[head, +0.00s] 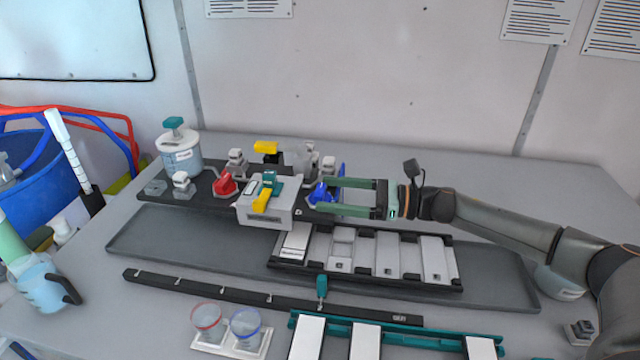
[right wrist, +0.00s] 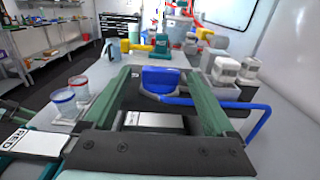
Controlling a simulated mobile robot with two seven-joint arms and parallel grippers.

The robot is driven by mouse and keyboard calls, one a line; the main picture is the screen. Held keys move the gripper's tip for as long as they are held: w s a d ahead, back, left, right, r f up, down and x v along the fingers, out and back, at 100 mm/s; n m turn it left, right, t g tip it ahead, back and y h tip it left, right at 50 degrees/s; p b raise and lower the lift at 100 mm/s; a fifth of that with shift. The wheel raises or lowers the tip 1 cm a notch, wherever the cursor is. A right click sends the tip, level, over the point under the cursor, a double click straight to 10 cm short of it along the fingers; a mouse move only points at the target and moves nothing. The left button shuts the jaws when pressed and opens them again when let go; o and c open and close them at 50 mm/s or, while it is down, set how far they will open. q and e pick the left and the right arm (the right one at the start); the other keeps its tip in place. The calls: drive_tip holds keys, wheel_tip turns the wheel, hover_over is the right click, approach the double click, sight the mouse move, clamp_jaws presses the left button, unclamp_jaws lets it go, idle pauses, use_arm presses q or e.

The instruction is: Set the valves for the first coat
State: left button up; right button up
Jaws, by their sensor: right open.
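My right gripper (head: 322,194) is open, its two green fingers reaching left over the valve board (head: 212,199). The blue valve handle (head: 319,193) is between the fingertips. In the right wrist view the blue handle (right wrist: 163,80) also lies between the spread fingers, and contact cannot be told. The red valve handle (head: 225,184) is on the board farther left. A grey block (head: 272,215) in the middle carries a yellow lever (head: 262,201) and a teal part (head: 271,181). Another yellow handle (head: 266,147) is behind it. My left gripper is not in view.
A lidded pot (head: 181,158) stands at the board's left end. A rack of grey plates (head: 375,260) lies in front, on a dark tray (head: 160,242). Cups with red (head: 207,318) and blue (head: 246,322) rims stand near the front edge. A jug (head: 42,285) is at left.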

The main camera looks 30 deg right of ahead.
drive_tip(key=shift+p+x, duration=0.3)
drive_tip(key=shift+x, duration=1.15)
drive_tip(key=shift+c, duration=0.2)
drive_tip(key=shift+f, duration=0.1)
drive_tip(key=c, duration=1.3)
